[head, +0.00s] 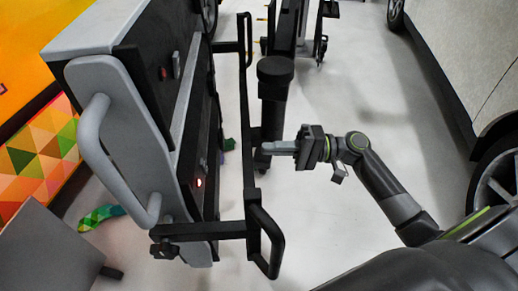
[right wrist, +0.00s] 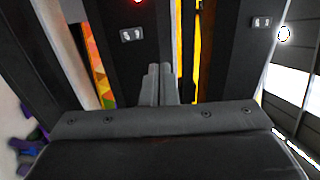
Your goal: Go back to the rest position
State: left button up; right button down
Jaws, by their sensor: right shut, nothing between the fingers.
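My right gripper (head: 272,149) comes in from the right in the head view. Its fingers are shut together with nothing between them, and they point left toward a black upright frame. In the right wrist view the shut fingertips (right wrist: 159,84) show at the middle, in front of dark machine panels. The gripper overlaps the black frame in the head view, and I cannot tell whether they touch. My left gripper is in neither view.
A grey and black machine (head: 128,150) with a grey handle stands at the left. A black tubular frame (head: 248,100) with a handle (head: 267,242) runs beside it. A vehicle (head: 455,60) stands at the right. The pale floor (head: 350,60) between is mostly clear.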

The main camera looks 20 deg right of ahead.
jog(key=shift+s+d, duration=0.1)
jog(key=shift+d, duration=0.3)
